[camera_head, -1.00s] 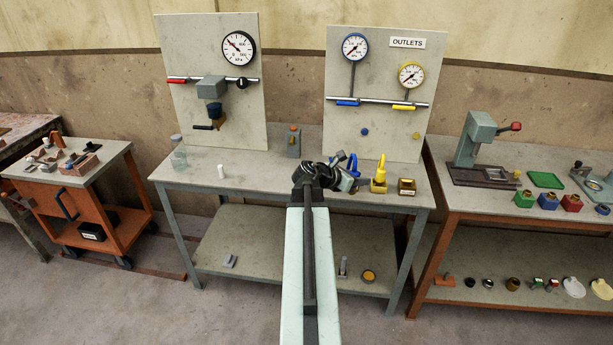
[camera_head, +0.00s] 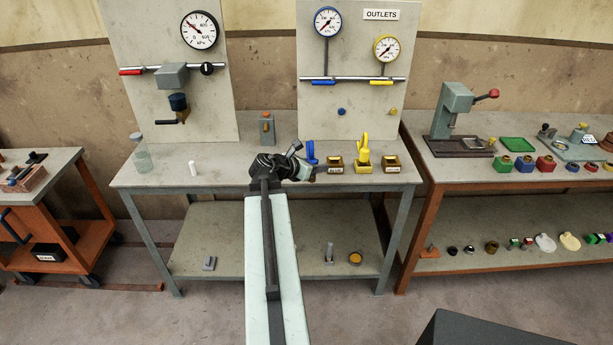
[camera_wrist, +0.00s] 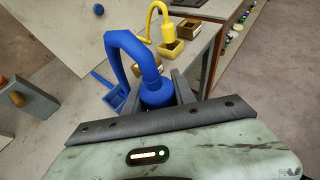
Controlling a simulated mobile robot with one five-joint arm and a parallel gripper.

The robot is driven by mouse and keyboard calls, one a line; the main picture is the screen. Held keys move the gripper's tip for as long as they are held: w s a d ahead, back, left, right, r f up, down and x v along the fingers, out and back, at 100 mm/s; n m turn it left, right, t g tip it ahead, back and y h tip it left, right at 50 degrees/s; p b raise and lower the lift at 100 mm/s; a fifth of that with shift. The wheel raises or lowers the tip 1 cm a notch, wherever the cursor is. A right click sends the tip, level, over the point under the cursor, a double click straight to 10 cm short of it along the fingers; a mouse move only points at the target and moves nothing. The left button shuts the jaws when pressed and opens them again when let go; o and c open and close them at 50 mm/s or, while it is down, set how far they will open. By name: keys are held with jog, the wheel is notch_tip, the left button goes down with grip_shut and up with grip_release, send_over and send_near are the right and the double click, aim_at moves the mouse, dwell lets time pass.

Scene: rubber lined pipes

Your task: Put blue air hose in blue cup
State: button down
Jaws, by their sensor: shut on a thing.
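My gripper (camera_head: 298,168) is above the front of the middle bench. In the wrist view my gripper (camera_wrist: 160,92) is shut on the thick lower end of the blue air hose (camera_wrist: 146,62). The hose arches up and bends over to the left. The hose (camera_head: 311,150) also shows beside my gripper in the head view. A blue cup (camera_wrist: 108,98) stands just left of the hose in the wrist view. My gripper mostly hides that spot in the head view. I cannot tell whether the hose touches the cup.
A brown box (camera_head: 336,166) labelled BLUE stands right of my gripper. Beyond it are a yellow hose (camera_head: 364,146) in a yellow cup (camera_head: 363,167) and another brown box (camera_head: 391,165). The outlets panel (camera_head: 350,95) rises behind. The bench top (camera_head: 225,165) left of my gripper is mostly clear.

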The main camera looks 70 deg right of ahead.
jog(key=w+d+f, duration=0.1)
jog(key=w+d, duration=0.1)
jog(key=d, duration=0.2)
jog(key=w+d, duration=0.2)
jog(key=d, duration=0.3)
jog(key=w+d+f+b, duration=0.1)
jog(key=w+d, duration=0.2)
jog(key=d, duration=0.1)
jog(key=shift+d+f, duration=0.25)
jog(key=shift+f, duration=0.05)
notch_tip(320, 180, down, 4)
jog(key=b, duration=0.4)
jog(key=shift+w+d, duration=0.1)
jog(key=shift+d, duration=0.05)
jog(key=shift+r, duration=0.25)
jog(key=shift+f, duration=0.2)
jog(key=c, duration=1)
grip_release()
jog(key=shift+c, duration=0.2)
jog(key=shift+r, duration=0.1)
